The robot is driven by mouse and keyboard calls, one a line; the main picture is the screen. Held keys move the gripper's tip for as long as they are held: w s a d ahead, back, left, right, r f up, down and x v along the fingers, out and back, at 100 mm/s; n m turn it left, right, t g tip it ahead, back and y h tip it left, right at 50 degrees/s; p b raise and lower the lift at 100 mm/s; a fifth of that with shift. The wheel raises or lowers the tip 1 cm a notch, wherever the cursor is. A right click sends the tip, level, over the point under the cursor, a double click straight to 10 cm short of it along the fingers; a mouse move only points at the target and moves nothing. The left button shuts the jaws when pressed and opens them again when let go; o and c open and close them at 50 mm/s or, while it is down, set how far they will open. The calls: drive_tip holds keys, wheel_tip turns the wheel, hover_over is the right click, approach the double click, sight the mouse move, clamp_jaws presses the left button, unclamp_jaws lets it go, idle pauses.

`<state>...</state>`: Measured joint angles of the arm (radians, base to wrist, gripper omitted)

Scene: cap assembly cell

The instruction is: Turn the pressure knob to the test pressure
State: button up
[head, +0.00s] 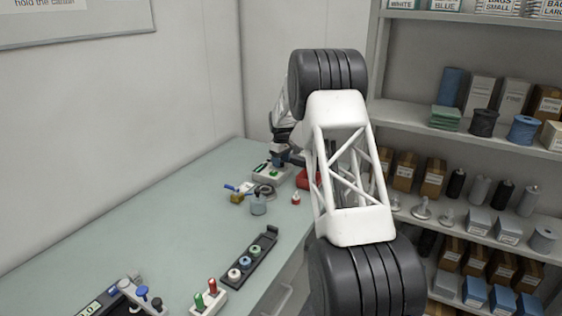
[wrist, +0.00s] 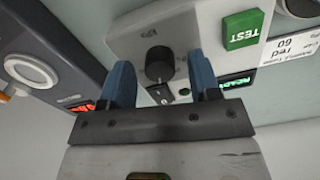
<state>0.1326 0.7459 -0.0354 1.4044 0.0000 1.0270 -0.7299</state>
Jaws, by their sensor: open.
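The pressure knob (wrist: 158,66) is a round black knob with a pale pointer mark, on the face of a light grey test unit (wrist: 130,42). My gripper (wrist: 160,80) is open, with one blue finger on either side of the knob. I cannot tell whether either finger touches it. In the head view my gripper (head: 280,157) is at the test unit (head: 268,174) at the far end of the bench, and the knob cannot be made out there. The wrist view shows a "kPa" marking above the knob; the scale is too small to read.
A green TEST button (wrist: 243,28) and a lit green display (wrist: 237,82) are close to the right finger. A dark grey unit (wrist: 45,65) with a white round part stands at left. On the bench are a red bin (head: 308,179), a glass jar (head: 258,206) and a black cap rack (head: 232,277).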

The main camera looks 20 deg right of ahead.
drive_tip(key=c, duration=0.9)
drive_tip(key=shift+r, duration=0.1)
drive_tip(key=m, duration=0.5)
drive_tip(key=shift+m, duration=1.9)
drive_tip(key=o, duration=0.9)
